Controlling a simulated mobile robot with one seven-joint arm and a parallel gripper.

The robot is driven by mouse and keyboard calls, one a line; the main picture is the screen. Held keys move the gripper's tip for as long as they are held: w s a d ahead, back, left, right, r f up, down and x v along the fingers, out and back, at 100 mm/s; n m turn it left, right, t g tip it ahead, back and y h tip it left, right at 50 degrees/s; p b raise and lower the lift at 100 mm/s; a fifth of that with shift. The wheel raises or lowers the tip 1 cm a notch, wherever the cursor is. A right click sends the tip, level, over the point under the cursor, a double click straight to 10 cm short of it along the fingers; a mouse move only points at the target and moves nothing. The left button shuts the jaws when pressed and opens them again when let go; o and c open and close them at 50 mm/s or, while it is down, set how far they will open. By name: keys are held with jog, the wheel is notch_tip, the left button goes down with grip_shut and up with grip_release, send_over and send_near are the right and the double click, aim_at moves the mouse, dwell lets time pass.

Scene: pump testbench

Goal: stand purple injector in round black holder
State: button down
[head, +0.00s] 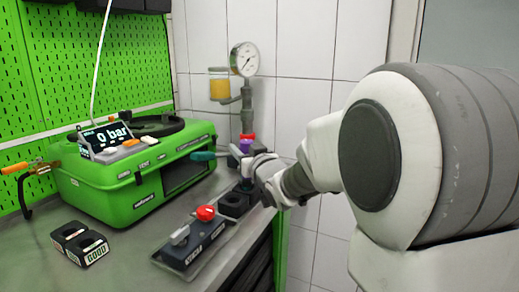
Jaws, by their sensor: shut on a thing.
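The purple injector (246,163) is small and upright in the head view, at the right end of the bench below the pressure gauge. My gripper (256,168) reaches in from the right and is shut on it. The jaws cover part of the injector, and its lower end is hard to make out. A black holder (234,204) stands on the bench just below the gripper in the picture. Its opening is too small and dark to read clearly. I cannot tell whether the injector touches it.
A green tester case (130,185) with a display fills the left of the bench. A gauge (244,60) stands behind. A switch box with a red knob (206,213) and a "GOOD" tray (80,243) lie in front.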

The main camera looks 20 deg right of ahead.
jog(key=a+f, duration=0.1)
jog(key=a+f+b, duration=0.1)
jog(key=f, duration=0.1)
jog(key=a+f+b, duration=0.1)
jog(key=f, duration=0.1)
jog(key=shift+w+a, duration=0.25)
jog(key=shift+a, duration=0.15)
jog(key=shift+f+b, duration=0.35)
jog(key=shift+f, duration=0.05)
jog(key=shift+f, duration=0.15)
jog(key=shift+c, duration=2.3)
grip_release()
jog(key=shift+p, duration=0.35)
